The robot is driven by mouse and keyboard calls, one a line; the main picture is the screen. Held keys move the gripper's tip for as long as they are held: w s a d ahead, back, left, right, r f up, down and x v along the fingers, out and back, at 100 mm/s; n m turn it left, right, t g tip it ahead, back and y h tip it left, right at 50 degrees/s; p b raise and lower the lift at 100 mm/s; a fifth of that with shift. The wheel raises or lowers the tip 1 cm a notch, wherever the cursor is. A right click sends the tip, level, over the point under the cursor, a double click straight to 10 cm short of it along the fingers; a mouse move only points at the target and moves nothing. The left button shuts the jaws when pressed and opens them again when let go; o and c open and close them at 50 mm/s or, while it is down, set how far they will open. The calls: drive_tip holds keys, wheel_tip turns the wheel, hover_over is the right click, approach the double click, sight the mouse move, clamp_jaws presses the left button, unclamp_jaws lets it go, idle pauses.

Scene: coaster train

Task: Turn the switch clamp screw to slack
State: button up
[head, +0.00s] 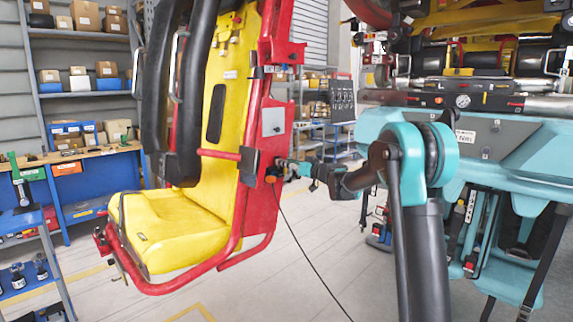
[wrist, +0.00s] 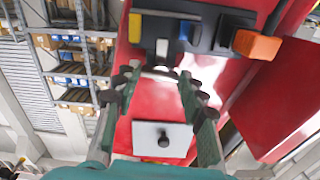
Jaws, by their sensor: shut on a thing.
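The red side plate (head: 263,205) of the yellow coaster seat (head: 180,222) is in front of my arm in the head view. My gripper (head: 292,170) reaches it from the right, at a small dark switch fitting with an orange block (head: 271,179). In the wrist view, a dark bracket (wrist: 212,37) on the red plate carries a yellow block, a blue block and the orange block (wrist: 257,45). The fingertips of my gripper (wrist: 160,78) are around a small pale metal piece, seemingly the switch clamp screw (wrist: 162,50), and are shut on it. The screw's turn cannot be read.
A grey cover plate with a black knob (wrist: 163,141) lies between the fingers in the wrist view, behind them. A thin black cable (head: 310,258) hangs from the fitting to the floor. Teal machinery (head: 510,150) stands right; a workbench (head: 85,152) and shelves are left.

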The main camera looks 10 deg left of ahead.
drive_tip(key=o, duration=1.2)
drive_tip(key=shift+c, duration=0.2)
drive_tip(key=v, duration=1.2)
drive_tip(key=shift+s, duration=0.1)
